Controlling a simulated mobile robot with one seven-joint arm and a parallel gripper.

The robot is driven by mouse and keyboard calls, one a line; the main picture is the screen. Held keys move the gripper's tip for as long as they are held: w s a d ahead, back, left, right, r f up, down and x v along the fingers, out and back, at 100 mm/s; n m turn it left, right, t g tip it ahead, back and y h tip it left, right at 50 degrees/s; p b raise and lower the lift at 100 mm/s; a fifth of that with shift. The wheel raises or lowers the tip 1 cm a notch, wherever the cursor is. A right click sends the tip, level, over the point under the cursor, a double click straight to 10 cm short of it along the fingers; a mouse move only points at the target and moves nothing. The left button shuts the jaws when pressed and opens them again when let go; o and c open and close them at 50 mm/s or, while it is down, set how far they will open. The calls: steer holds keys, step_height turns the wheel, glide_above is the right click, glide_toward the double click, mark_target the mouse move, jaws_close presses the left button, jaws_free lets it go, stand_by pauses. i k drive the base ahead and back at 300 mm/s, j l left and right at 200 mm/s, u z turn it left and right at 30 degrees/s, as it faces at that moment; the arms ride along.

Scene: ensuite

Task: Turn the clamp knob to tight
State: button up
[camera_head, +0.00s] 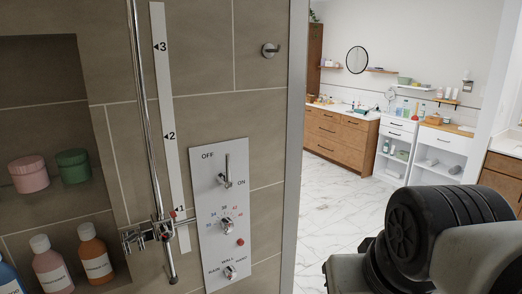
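A chrome clamp (160,231) sits on the vertical shower rail (141,110), near the rail's lower end and beside mark 1 of the white scale strip (168,110). It has a small red mark near the scale and a knob-like chrome part (131,239) sticking out to the left. Whether the knob is loose or tight cannot be told at this size. My gripper is not in view. Only part of my arm, grey with a black ribbed section, shows at the lower right, well apart from the clamp.
A white control panel (223,212) with an ON/OFF lever (226,175) and knobs is right of the rail. A wall hook (270,50) is above. Left niches hold jars (73,166) and bottles (93,252). Open marble floor (340,215) leads to wooden cabinets (340,135).

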mark_target(165, 233)
steer(key=u, duration=1.35)
steer(key=k+j+z, duration=0.15)
steer(key=z, duration=0.25)
steer(key=k+j+z, duration=0.1)
steer(key=k+z, duration=0.3)
steer(key=i+l+z, duration=0.15)
steer(key=i+z, duration=0.25)
steer(key=k+j+u, duration=0.15)
steer(key=k+u, duration=0.2)
